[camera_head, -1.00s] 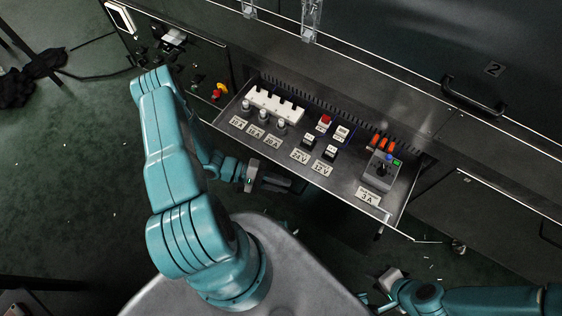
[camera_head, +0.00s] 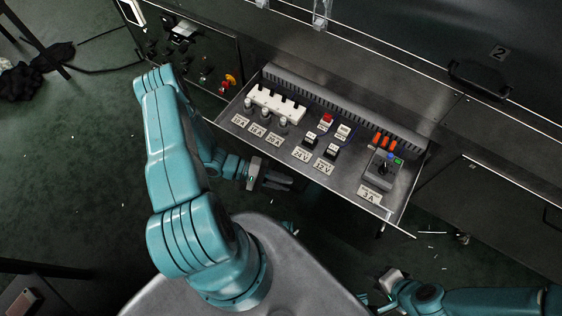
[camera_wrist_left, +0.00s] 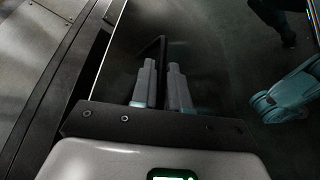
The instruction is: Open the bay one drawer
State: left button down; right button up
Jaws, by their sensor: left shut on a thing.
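The drawer (camera_head: 345,196) stands pulled out of the dark cabinet, tilted across the middle of the head view. Its tray holds fuses, labelled switches, a red button and a small grey box with a joystick. My left gripper (camera_head: 284,182) is below the drawer's front edge in the head view. In the left wrist view my left gripper (camera_wrist_left: 161,88) is shut on a thin dark bar, the drawer's handle (camera_wrist_left: 163,47), which shows between and beyond the fingers. My right gripper (camera_head: 388,284) is low in the head view, away from the drawer; its jaws are unclear.
The cabinet has a fixed dark handle (camera_head: 479,78) marked 2 and a lower door (camera_head: 490,205) at the right. A control panel with a red and yellow knob (camera_head: 231,80) is at the left. Dark floor with white scraps lies around; a table leg stands at far left.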

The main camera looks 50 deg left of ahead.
pick_arm(q)
jog(key=shift+a, duration=0.1)
jog(key=c, duration=1.5)
grip_release()
jog(key=v, duration=1.6)
jog(key=shift+a, duration=0.1)
